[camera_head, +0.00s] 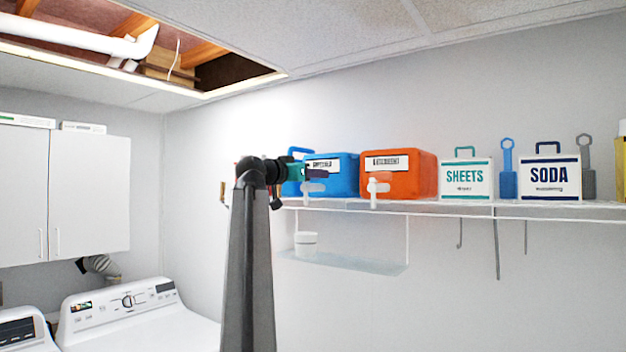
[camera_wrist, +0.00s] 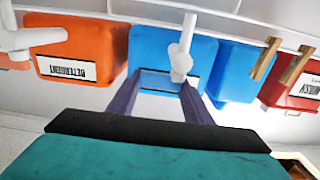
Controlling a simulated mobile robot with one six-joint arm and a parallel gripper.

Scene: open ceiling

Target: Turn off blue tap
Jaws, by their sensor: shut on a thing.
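The blue container (camera_head: 345,175) stands on the wire shelf with a dark-edged white label and a white tap (camera_head: 313,187) low on its front. My gripper (camera_head: 318,174) reaches in from the left in front of it and covers part of it. In the wrist view, which is upside down, the blue container (camera_wrist: 150,48) and its tap (camera_wrist: 181,62) are at the centre. The exact contact is too small to see.
An orange container (camera_head: 400,175) with its own tap (camera_head: 376,190) stands close on the right. Beyond it are the SHEETS box (camera_head: 466,180) and SODA box (camera_head: 550,178). A small lower shelf (camera_head: 345,262) holds a white jar (camera_head: 306,243). A washer (camera_head: 135,312) is at lower left.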

